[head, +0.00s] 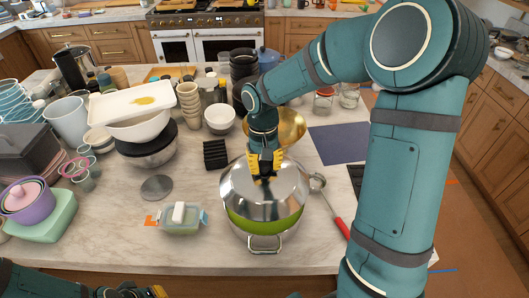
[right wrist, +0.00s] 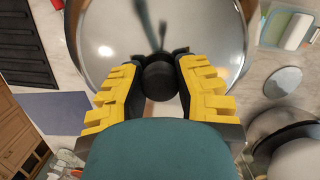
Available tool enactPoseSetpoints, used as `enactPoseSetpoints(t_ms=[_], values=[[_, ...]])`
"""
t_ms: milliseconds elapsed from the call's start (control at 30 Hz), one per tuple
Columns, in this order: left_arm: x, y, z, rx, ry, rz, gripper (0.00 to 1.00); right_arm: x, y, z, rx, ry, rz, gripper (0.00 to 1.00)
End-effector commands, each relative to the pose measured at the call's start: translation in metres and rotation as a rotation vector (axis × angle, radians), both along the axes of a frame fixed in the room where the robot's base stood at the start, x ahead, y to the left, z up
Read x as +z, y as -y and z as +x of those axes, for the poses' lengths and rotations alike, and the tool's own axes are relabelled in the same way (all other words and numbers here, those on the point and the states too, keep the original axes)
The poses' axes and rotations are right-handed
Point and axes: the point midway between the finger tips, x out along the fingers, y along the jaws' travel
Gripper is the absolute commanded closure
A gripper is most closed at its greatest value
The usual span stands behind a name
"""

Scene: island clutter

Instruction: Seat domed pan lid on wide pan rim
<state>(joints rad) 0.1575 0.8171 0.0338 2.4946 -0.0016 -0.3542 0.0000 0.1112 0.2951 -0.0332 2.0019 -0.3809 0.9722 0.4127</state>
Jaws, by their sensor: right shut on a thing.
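The shiny domed lid (head: 262,190) is over the wide pan (head: 265,243) near the counter's front edge. My right gripper (head: 264,163) comes down from above, shut on the lid's dark knob (right wrist: 158,80). The lid's dome also fills the top of the right wrist view (right wrist: 200,35). A lime green crescent (head: 263,224) shows below the lid's near edge, inside the pan's near side. I cannot tell whether the lid touches the rim; the far rim is hidden. My left gripper (head: 130,292) shows only partly at the bottom edge, away from the pan; its jaws are unclear.
A ladle with a red handle (head: 341,228) lies right of the pan. A golden bowl (head: 290,128) stands behind it. A small glass dish (head: 181,219), a grey disc (head: 156,187) and a black ribbed block (head: 215,154) are to the left. A dark blue mat (head: 338,143) lies bare at right.

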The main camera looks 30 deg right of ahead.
Motion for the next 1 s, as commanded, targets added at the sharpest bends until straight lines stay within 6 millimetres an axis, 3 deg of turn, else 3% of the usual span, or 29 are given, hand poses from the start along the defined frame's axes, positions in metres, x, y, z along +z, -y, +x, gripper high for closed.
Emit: enactPoseSetpoints(t_ms=[500,1000], values=[[0.0,0.0,0.0,0.001,0.0,0.0,1.0,0.001,0.0,0.0,-0.018,0.003,-0.001,1.0],[-0.026,-0.001,-0.001,0.005,0.0,0.001,1.0,-0.034,0.0,0.0,-0.017,0.001,-0.002,1.0]])
